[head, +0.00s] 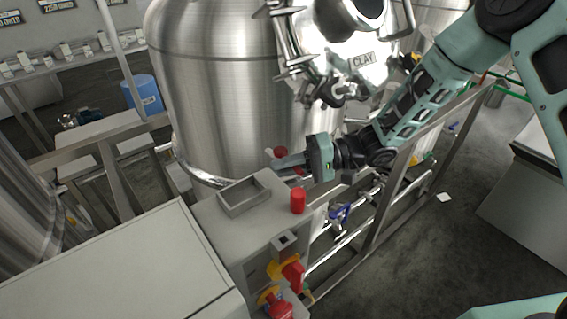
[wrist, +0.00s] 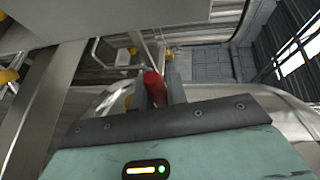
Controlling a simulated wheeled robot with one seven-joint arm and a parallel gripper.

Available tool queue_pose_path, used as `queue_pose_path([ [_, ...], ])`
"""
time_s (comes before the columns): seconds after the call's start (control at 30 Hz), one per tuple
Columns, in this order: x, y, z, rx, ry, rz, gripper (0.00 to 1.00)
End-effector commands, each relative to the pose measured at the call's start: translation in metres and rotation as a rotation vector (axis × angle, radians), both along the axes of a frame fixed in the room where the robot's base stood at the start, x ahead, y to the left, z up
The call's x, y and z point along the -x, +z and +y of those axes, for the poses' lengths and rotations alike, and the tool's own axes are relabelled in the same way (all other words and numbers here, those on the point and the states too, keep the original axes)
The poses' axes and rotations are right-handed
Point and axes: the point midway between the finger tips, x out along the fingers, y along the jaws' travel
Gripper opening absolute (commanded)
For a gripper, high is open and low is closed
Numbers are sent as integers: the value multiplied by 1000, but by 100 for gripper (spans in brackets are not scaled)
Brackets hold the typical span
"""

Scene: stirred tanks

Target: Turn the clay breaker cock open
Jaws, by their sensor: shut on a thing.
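In the wrist view the red handle (wrist: 154,87) stands tilted between the two fingers (wrist: 160,92). The cock's body is mostly hidden by the gripper and the tank, so I cannot tell how far it is turned.
A grey box with an open tray (head: 243,195) and a red cylinder (head: 298,200) on top stands just below the gripper. Red-and-yellow switches (head: 290,272) are on its front. A metal frame rail (head: 400,165) runs beneath the arm. Floor at right is mostly clear.

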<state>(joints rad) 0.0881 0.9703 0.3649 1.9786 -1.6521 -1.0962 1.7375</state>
Motion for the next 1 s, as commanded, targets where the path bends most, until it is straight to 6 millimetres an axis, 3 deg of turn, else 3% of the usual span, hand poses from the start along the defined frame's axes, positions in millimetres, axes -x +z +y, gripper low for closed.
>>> queue_pose_path([
  [0.17, -1, 0, 0, 0, -3, -1, 0],
  [0.2, -1, 0, 0, 0, -3, -1, 22],
  [0.27, -1, 0, 0, 0, -3, -1, 36],
  [0.67, -2, 0, -8, 0, -5, -3, 36],
  [0.77, -3, 1, -23, 1, -6, -3, 36],
  [1.0, -9, 10, -76, 2, -8, -5, 36],
])
